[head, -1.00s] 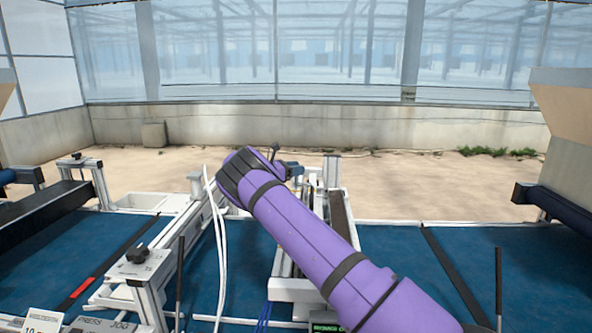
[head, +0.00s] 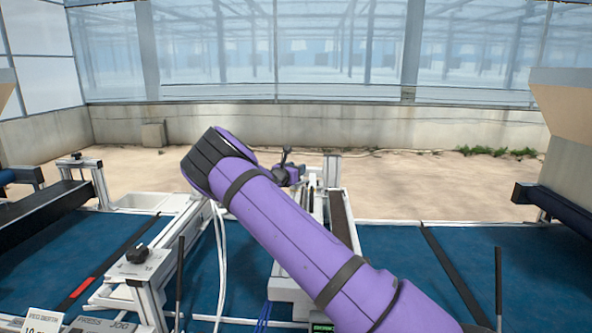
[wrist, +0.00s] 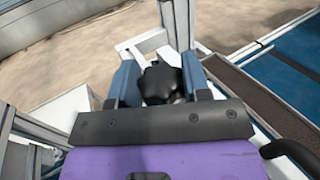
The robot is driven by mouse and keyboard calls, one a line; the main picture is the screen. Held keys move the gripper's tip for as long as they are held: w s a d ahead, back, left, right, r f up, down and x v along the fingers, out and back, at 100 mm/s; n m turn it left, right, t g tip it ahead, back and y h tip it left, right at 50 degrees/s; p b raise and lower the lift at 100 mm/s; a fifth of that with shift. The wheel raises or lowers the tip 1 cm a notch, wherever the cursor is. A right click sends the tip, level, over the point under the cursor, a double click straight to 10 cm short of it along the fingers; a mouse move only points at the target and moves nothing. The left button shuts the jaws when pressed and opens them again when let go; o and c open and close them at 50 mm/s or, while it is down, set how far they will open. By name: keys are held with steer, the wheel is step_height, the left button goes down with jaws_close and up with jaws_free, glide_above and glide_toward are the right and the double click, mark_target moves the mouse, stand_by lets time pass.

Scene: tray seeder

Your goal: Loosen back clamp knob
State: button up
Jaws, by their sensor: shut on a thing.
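A black lobed knob (wrist: 160,84) sits between the two blue fingers of my gripper (wrist: 160,74) in the wrist view. The fingers stand on its left and right sides and are shut on it. In the head view my gripper (head: 290,174) is at the far end of the purple arm, by the white frame at the back of the machine. The knob cannot be made out there. Its stem and the clamp under it are hidden.
Another black knob (head: 137,253) sits on a white bracket at the front left, and a further one (head: 77,156) at the back left. White posts and rails (head: 331,170) stand close around my gripper. White cables (head: 222,260) hang left of the arm.

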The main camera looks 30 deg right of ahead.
steer(key=shift+n+t+y, duration=1.6)
steer(key=shift+n+t, duration=0.2)
steer(key=shift+t, duration=0.5)
steer(key=shift+n+t+y, duration=0.9)
steer(key=shift+y, duration=0.2)
steer(key=shift+n+t+y, duration=0.4)
steer(key=shift+n+y, duration=0.1)
steer(key=shift+y, duration=0.2)
steer(key=o, duration=0.9)
step_height(320, 180, up, 4)
steer(key=shift+f, duration=0.1)
steer(key=s+a, duration=0.1)
steer(key=s, duration=0.4)
steer(key=s+a+r, duration=0.1)
steer(key=s+a, duration=0.1)
steer(key=s, duration=0.3)
steer(key=s+a, duration=0.1)
steer(key=s, duration=0.4)
steer(key=shift+s+a+r, duration=0.15)
steer(key=shift+s+a, duration=0.05)
steer(key=shift+a, duration=0.05)
